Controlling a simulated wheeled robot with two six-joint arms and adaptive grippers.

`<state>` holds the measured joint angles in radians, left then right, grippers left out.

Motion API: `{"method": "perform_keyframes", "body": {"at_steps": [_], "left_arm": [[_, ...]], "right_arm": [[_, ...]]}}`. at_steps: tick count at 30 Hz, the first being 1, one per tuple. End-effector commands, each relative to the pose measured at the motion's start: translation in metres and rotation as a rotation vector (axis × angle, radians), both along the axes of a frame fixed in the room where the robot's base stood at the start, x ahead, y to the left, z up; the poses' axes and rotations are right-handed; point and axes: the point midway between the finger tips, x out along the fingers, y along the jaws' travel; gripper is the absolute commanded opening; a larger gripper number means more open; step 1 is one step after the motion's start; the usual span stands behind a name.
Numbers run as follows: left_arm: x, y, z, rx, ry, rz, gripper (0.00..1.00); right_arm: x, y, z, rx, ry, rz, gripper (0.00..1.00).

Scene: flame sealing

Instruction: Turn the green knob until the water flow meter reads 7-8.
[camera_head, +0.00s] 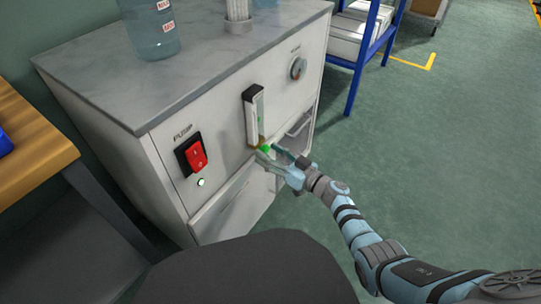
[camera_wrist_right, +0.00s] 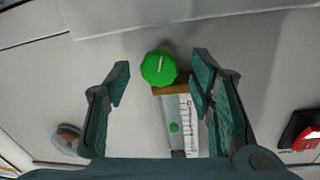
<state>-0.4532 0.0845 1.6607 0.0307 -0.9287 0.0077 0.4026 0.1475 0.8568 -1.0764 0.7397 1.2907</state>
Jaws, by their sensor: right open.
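The green knob (camera_wrist_right: 159,67) sits at one end of the water flow meter (camera_wrist_right: 181,125) and lies between the fingertips of my right gripper (camera_wrist_right: 160,72) in the wrist view. The fingers are open, with a visible gap on both sides of the knob. In the head view the knob (camera_head: 265,148) is partly covered by my right gripper (camera_head: 272,154), which is at the cabinet front. The flow meter (camera_head: 254,115) is an upright clear tube with a scale above the knob. A green float shows in it; its reading is too small to tell. My left gripper is out of view.
The white cabinet (camera_head: 227,134) has a red pump switch (camera_head: 196,154) left of the meter and a round dial (camera_head: 298,68) at upper right. A bottle (camera_head: 150,28) stands on its grey top. A blue-framed rack (camera_head: 358,62) stands behind. The floor at right is clear.

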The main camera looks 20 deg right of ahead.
Motion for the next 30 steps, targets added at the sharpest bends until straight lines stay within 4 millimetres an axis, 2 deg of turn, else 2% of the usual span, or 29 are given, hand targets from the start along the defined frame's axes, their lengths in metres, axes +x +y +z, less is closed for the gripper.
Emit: {"method": "perform_keyframes", "body": {"at_steps": [2, 9, 12, 25, 30], "left_arm": [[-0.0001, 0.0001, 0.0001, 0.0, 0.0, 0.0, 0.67], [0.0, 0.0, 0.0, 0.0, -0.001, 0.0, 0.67], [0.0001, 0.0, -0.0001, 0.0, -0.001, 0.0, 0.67], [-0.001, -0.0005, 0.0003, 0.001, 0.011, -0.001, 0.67], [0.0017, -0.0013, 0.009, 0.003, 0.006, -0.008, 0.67]], "right_arm": [[-0.0002, -0.0001, 0.0002, 0.0, 0.0, 0.0, 0.49], [-0.0003, -0.0002, 0.0, 0.0, 0.0, 0.0, 0.12], [-0.0004, -0.0004, 0.0, 0.0, 0.0, 0.0, 0.01], [-0.0008, -0.0006, -0.0015, -0.073, -0.06, 0.0, 0.01], [-0.001, -0.0003, -0.0025, -0.163, -0.134, 0.001, 0.01]]}}
